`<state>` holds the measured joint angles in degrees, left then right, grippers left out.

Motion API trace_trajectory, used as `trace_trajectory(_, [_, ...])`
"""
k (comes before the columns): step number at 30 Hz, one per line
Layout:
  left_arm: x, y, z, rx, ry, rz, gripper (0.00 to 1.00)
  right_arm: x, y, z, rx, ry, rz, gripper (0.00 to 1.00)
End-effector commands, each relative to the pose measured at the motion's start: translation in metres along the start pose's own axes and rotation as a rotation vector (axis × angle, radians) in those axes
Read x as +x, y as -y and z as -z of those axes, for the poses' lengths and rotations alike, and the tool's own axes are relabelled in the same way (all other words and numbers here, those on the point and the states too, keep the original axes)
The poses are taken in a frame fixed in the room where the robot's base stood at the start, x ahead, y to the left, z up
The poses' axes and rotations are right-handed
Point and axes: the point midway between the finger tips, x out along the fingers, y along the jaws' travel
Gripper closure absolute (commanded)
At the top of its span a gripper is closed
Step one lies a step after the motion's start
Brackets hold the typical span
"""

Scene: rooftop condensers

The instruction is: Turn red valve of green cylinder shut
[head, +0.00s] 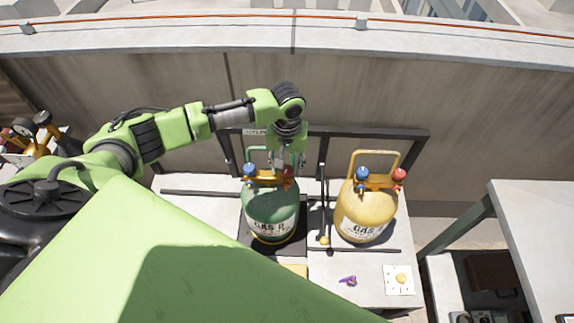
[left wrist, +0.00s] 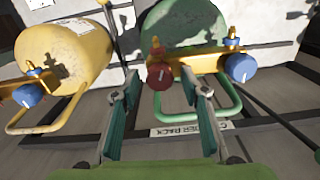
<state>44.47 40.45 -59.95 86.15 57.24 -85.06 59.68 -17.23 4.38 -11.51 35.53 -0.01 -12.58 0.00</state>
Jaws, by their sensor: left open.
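The green cylinder (head: 270,210) stands on a dark base on the white table. It also shows in the left wrist view (left wrist: 185,25). Its red valve (head: 289,171) is at the right of the brass fitting, and its blue valve (head: 249,170) at the left. In the left wrist view the red valve (left wrist: 160,77) lies between my left gripper's fingertips and the blue valve (left wrist: 241,67) is to the right. My left gripper (head: 279,160) comes from above and behind. It is open, with visible gaps beside the red valve (left wrist: 161,86). My right gripper is not in view.
A yellow cylinder (head: 366,212) with blue and red valves stands to the right. A dark rack frame (head: 370,133) runs behind both cylinders. A purple item (head: 348,281) and a white card (head: 399,280) lie in front. Another table (head: 535,235) stands at the right.

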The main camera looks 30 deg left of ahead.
Motion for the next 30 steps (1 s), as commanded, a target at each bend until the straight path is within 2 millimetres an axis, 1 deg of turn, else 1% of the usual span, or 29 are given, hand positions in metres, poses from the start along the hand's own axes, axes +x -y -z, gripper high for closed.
trace_trajectory(2, [0.0, 0.0, 0.0, 0.0, 0.0, 0.0, 0.59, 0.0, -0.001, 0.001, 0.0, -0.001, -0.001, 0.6])
trace_trajectory(3, [0.0, 0.0, 0.0, 0.0, 0.0, 0.0, 0.7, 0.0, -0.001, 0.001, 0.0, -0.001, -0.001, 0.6])
trace_trajectory(5, [0.0, 0.0, 0.0, 0.0, 0.0, 0.0, 0.85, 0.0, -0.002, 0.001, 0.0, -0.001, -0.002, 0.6])
trace_trajectory(6, [0.0, 0.0, 0.0, 0.0, 0.0, 0.0, 0.96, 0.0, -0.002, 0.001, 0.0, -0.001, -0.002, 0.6])
trace_trajectory(7, [0.0, 0.0, 0.0, 0.0, 0.0, 0.0, 0.98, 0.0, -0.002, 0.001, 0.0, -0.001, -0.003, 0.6])
trace_trajectory(14, [-0.001, 0.0, 0.0, 0.007, 0.0, 0.0, 0.97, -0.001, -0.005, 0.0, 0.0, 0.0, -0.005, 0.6])
trace_trajectory(20, [-0.003, 0.0, 0.0, 0.061, 0.001, 0.001, 0.97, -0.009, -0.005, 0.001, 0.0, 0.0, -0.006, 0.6])
trace_trajectory(26, [-0.004, 0.0, 0.0, 0.191, 0.002, 0.0, 0.97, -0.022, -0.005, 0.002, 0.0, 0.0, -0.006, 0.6])
trace_trajectory(30, [-0.004, 0.0, 0.0, 0.314, 0.002, 0.0, 0.97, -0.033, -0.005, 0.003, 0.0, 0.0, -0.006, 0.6])
